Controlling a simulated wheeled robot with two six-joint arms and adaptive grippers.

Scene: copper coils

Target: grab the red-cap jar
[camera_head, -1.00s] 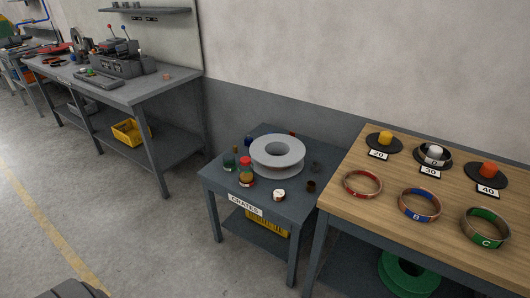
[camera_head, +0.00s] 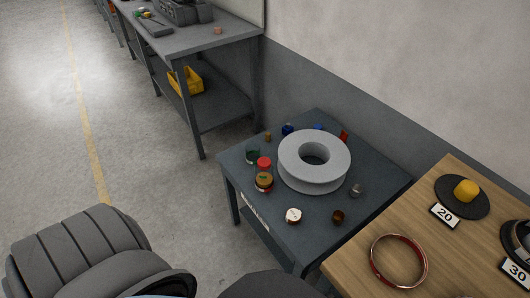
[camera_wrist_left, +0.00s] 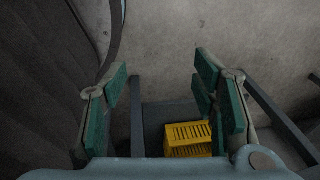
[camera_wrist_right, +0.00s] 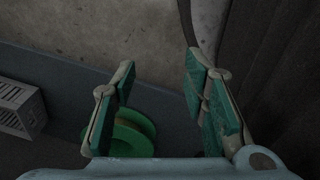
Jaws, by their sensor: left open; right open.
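The red-cap jar (camera_head: 264,162) stands on the small grey table (camera_head: 232,170), near its left edge, in the head view. A jar with a brown and green top (camera_head: 264,181) stands just in front of it and hides part of its body. My left gripper (camera_wrist_left: 160,90) is open and empty in the left wrist view, with a yellow crate beyond its fingers. My right gripper (camera_wrist_right: 155,90) is open and empty in the right wrist view, with a green spool beyond it. Neither gripper shows in the head view, and neither wrist view shows the jar.
A large grey spool (camera_head: 300,180) stands right of the jar. A dark green jar (camera_head: 252,154), a white-lidded jar (camera_head: 293,215) and several small items surround it. A wooden table (camera_head: 440,250) with a red ring is at right. Floor (camera_head: 160,180) is clear at left.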

